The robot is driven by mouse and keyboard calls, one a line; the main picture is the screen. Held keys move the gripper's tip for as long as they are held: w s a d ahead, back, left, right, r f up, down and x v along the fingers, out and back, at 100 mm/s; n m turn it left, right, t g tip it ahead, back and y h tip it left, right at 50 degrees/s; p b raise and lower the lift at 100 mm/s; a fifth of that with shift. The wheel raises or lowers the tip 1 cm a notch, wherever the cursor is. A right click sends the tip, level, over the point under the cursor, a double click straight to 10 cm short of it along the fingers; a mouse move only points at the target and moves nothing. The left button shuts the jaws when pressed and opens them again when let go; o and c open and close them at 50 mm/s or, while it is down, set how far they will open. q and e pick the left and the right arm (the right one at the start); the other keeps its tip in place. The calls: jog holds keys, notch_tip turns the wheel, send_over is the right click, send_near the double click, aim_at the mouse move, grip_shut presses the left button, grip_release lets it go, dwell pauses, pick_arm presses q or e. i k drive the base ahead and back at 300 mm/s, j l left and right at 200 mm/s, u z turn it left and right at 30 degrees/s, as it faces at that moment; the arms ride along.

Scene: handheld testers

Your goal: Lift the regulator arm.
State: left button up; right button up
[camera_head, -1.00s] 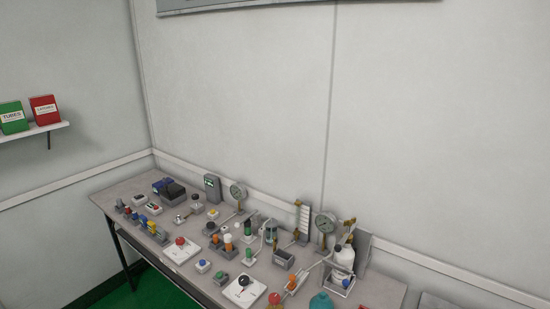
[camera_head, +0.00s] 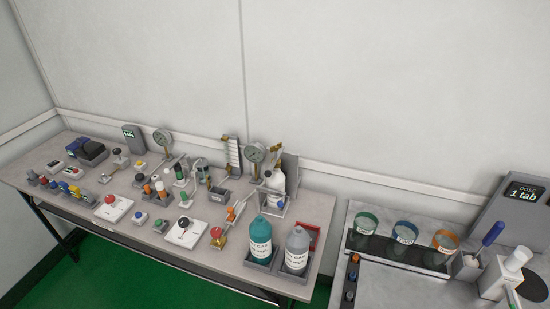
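No part labelled as the regulator arm can be read from here. A round dial gauge (camera_head: 255,153) with brass fittings stands at the back of the bench, beside a white bottle (camera_head: 275,181). A thin pale arm (camera_head: 243,204) slants down in front of them to a small orange piece (camera_head: 231,214); I cannot tell whether it is the regulator arm. A second dial gauge (camera_head: 162,137) stands on a post further left. Neither of my grippers is in view.
The bench (camera_head: 318,208) is crowded with small testers. A teal bottle (camera_head: 261,238) and a grey bottle (camera_head: 297,248) stand at its front right. A gap separates it from a grey counter (camera_head: 400,284) with several coloured-rim cups. Green floor (camera_head: 150,272) lies in front.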

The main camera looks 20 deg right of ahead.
aim_at(276, 164)
jog(key=k+l+u, duration=0.15)
jog(key=u, duration=0.2)
jog(key=k+l+u, duration=0.45)
jog(key=u, duration=0.25)
